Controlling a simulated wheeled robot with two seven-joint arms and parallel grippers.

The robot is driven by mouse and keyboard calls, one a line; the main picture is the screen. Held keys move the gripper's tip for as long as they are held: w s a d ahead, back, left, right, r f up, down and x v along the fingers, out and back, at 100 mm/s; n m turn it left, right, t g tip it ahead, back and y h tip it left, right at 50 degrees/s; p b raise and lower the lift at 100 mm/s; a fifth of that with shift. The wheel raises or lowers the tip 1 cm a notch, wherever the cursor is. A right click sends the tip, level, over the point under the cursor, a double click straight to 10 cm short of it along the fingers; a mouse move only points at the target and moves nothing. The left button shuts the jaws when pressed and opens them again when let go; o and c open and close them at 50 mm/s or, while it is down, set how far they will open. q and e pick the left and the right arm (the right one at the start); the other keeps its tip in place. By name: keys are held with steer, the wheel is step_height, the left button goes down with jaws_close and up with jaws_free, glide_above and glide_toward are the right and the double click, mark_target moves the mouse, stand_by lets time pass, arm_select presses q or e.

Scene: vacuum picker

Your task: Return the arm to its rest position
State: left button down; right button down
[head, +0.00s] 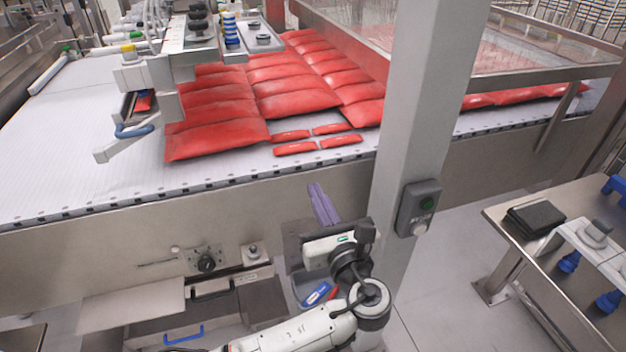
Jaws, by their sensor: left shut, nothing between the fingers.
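My left arm (305,331) comes in from the bottom and bends upward at its dark wrist joint. My left gripper (318,190) points up and away, with its purple fingers together and nothing between them. It is in front of the machine's steel side, below the conveyor edge and just left of the grey post. It looks apart from the conveyor, though the exact gap is hard to judge. My right gripper is not in view.
Red bags (215,138) and small red packs lie on the white conveyor (60,125). A grey post (425,100) with a button box (418,208) stands close right of my gripper. A bin with blue and red items (318,293) is below. A steel table (500,213) stands right.

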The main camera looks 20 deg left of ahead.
arm_select(q)
steer(key=shift+s+d+f, duration=0.1)
steer(key=shift+s, duration=0.1)
steer(key=s+a+f+n+g+h, duration=0.3)
steer(key=s+f+n+g, duration=0.1)
steer(key=s+f+n, duration=0.3)
steer(key=s+a+f+n+g+h, duration=0.2)
steer(key=s+f+n+g+h, duration=0.1)
steer(key=s+f+n, duration=0.4)
steer(key=s+f+n+g+h, duration=0.25)
steer(key=s+n+h, duration=0.25)
steer(key=s+n, duration=0.9)
steer(key=w+d+f+m+t+h, duration=0.1)
steer(key=d+f+t, duration=0.3)
steer(key=f, duration=0.7)
steer(key=shift+w+d+f+m+h, duration=0.2)
steer(key=shift+w+d+m+h, duration=0.2)
steer(key=shift+d+h, duration=0.45)
